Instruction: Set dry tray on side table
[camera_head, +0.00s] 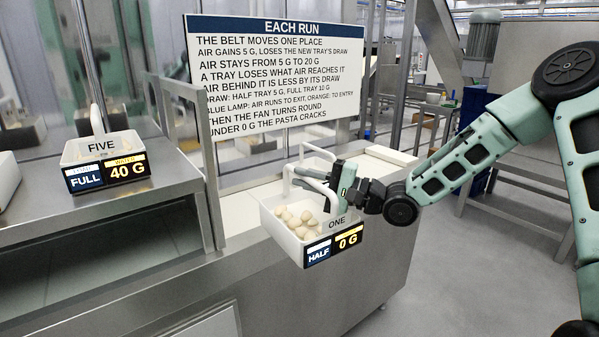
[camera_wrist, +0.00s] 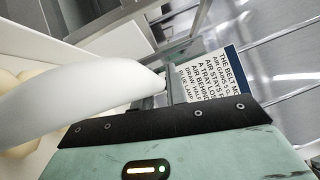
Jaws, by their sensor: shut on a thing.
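The white tray labelled ONE (camera_head: 285,238) holds several pale filled pasta pieces. Its tags read HALF and 0 G. My gripper (camera_head: 330,186) is shut on its arched handle, and the tray hangs roughly level at the front edge of the steel machine. Whether its base touches the machine cannot be told. In the wrist view the white handle (camera_wrist: 90,100) crosses the left side, with some pasta (camera_wrist: 18,125) behind it. I cannot make out for sure which surface is the side table.
A tray labelled FIVE (camera_head: 85,150), tagged FULL and 40 G, stands on the machine at left. Another white handle (camera_head: 318,152) shows behind tray ONE. A rules sign (camera_head: 275,75) stands behind. A steel table (camera_head: 535,165) is at right; the floor (camera_head: 460,270) between is clear.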

